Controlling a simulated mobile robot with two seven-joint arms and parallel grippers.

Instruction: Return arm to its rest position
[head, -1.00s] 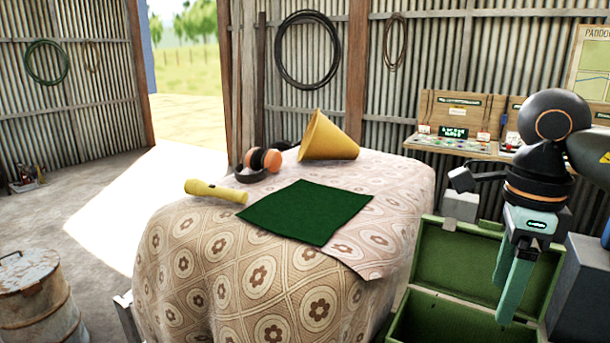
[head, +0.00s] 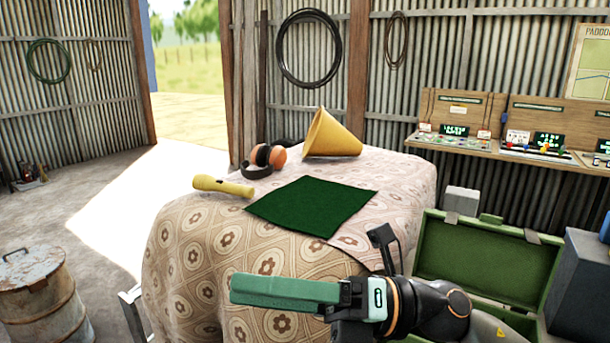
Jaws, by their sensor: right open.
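My right gripper (head: 242,290) is in front of the near side of the cloth-covered table (head: 190,262), low in the picture. Its teal fingers point left and overlap from this side; it is open and nothing shows in it. My right arm comes in from the lower right, in front of the open green box (head: 490,240). My left gripper is out of view.
On the table are a green mat (head: 311,206), a yellow torch (head: 222,186), orange-and-black earmuffs (head: 267,157) and a yellow cone (head: 331,136). A rusty drum (head: 38,290) stands at lower left. A bench with panels (head: 455,140) lines the back right wall.

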